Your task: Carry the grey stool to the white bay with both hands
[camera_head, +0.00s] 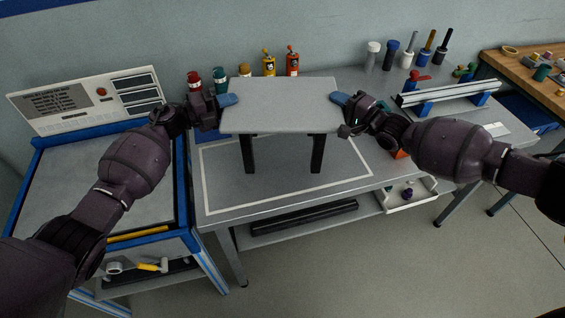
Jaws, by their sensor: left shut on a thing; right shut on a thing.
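The grey stool (282,106) is upright, with a flat grey seat and dark legs, over the workbench. My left gripper (228,100) is shut on the left edge of its seat. My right gripper (340,98) is shut on the right edge. The white bay (290,198) is a white outline on the grey bench top. The two visible front legs appear inside this outline. I cannot tell whether the feet touch the bench. The rear legs are hidden, and the seat covers the bay's back part.
Several bottles (268,64) stand behind the stool along the wall. A blue-framed test machine (100,180) is at left. A rail on blue blocks (450,93) and several tools are at right.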

